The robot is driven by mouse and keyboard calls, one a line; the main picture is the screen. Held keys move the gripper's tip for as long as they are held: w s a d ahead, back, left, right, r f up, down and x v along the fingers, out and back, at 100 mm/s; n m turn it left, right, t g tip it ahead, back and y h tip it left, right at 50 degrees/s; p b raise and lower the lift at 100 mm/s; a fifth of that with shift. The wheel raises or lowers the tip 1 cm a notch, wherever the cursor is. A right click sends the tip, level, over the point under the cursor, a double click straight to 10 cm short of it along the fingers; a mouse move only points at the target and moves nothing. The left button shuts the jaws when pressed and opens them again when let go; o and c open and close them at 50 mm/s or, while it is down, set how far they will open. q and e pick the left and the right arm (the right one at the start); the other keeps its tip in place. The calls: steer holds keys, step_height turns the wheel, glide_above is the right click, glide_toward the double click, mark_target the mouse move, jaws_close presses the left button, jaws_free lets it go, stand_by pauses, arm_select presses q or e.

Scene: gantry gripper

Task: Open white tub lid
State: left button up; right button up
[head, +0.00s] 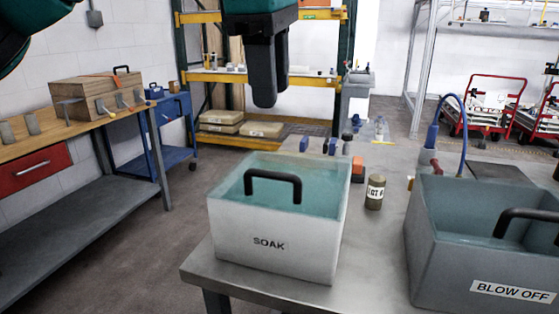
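The white tub (232,240), marked SOAK, stands on the near part of the grey metal table. A clear, teal-tinted lid (318,199) appears to lie flat across its top, with teal showing through it. A black arched handle (272,176) stands up from the lid. My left gripper (268,102) hangs down at the top middle, above and beyond the tub in the picture, apart from the handle. Its black fingers are seen nearly edge-on, so I cannot tell their opening. Nothing shows held in it. My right gripper is out of view.
A grey tub (432,255) marked BLOW OFF, with a black handle, stands at the right. The metal table (225,283) has a bare front edge. A wooden workbench (75,130) is at left.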

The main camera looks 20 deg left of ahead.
mark_target(278, 176)
arm_select(q)
steer(key=f, duration=0.4)
steer(key=w+f+b, duration=0.1)
steer(key=f, duration=0.3)
steer(key=w+f+b, duration=0.1)
steer(key=f, duration=0.3)
steer(key=shift+w+d+f, duration=0.1)
steer(key=shift+w+f, duration=0.1)
steer(key=shift+c, duration=0.5)
jaws_close()
